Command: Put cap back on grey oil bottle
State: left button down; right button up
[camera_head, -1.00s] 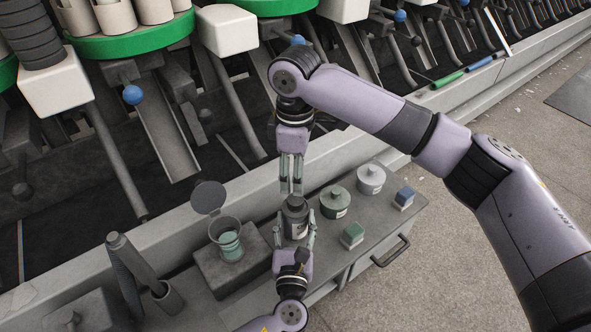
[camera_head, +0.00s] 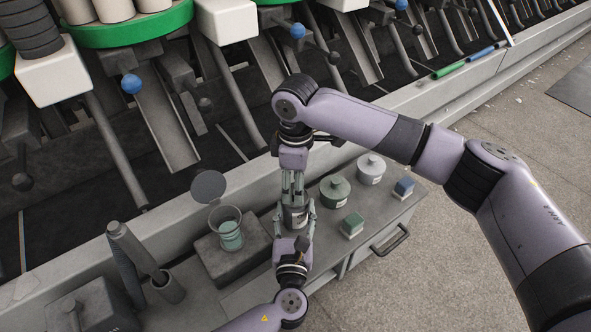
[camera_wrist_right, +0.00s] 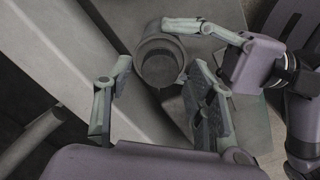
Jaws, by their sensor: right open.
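The grey oil bottle (camera_head: 297,217) stands at the bench's left part, with a white label. My left gripper (camera_head: 295,211) comes from below, its fingers on both sides of the bottle and shut on it. My right gripper (camera_head: 293,193) points down from above, open, with its fingertips at the bottle's top. In the right wrist view, the bottle's round grey top (camera_wrist_right: 159,62) lies beyond and between the open fingers, with a left-gripper finger (camera_wrist_right: 203,28) against it. The dark disc on top may be the cap or the mouth; I cannot tell which.
A teal-filled cup (camera_head: 230,236) with a raised round lid stands on a block to the left. A green canister (camera_head: 335,191), a grey canister (camera_head: 371,168), a green block (camera_head: 352,225) and a blue block (camera_head: 403,188) stand to the right. The winder (camera_head: 165,125) runs behind.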

jog(key=shift+f, duration=0.55)
grip_shut()
dwell(0.4)
jog(key=shift+o, duration=0.6)
grip_release()
jog(key=shift+r, duration=0.1)
